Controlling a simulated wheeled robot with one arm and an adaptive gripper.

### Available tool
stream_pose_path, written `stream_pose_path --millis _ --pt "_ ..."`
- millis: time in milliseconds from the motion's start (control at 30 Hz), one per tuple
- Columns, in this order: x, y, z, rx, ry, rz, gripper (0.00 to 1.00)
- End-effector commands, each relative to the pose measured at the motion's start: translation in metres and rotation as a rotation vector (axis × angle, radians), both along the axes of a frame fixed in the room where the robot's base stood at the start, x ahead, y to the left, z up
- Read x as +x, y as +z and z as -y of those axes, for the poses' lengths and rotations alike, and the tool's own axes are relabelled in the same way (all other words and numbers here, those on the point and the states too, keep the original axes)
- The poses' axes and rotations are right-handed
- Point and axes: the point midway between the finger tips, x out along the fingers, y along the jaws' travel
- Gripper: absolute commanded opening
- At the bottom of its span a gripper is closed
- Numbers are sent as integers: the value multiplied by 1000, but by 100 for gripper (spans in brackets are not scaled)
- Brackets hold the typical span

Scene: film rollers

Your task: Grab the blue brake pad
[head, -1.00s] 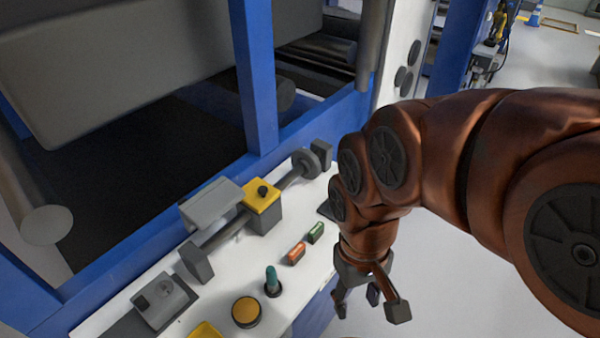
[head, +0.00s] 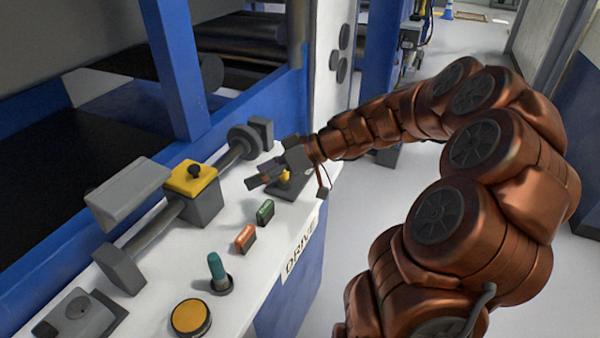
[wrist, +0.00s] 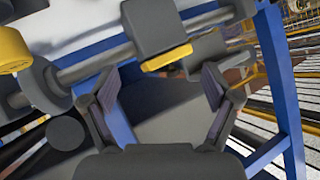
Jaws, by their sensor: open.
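I see no clearly blue brake pad in either view. A grey block with a yellow top and black knob (head: 194,178) sits on the shaft in the head view; in the wrist view a grey block with a yellow edge (wrist: 158,30) lies beyond my fingers. A grey slab-like block (head: 128,193) is to its left in the head view. My gripper (head: 288,186) is open over the right end of the white ledge, to the right of the yellow-topped block. In the wrist view its two fingers are spread and nothing is between them (wrist: 160,92).
On the white ledge (head: 175,270) stand an orange block (head: 245,238), a green block (head: 265,212), a teal lever (head: 216,268) and a yellow button (head: 190,318). A grey disc (head: 243,141) is on the shaft. A blue post (head: 178,75) rises behind. Open floor lies at right.

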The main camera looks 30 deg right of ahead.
Motion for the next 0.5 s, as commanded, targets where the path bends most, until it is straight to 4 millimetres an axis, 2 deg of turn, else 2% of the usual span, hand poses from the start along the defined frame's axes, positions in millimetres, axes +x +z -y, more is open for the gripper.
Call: stream_pose_path --millis 33,100,200,300,400,500 --pt "12 -20 31 15 -52 72 88" --pt "24 -32 70 16 -114 175 88" --pt "34 -48 124 -5 -204 302 88" --pt "36 -60 167 -35 -278 392 88" --pt "35 -69 194 -62 -324 445 88" --pt "36 -72 206 -75 -346 471 88"
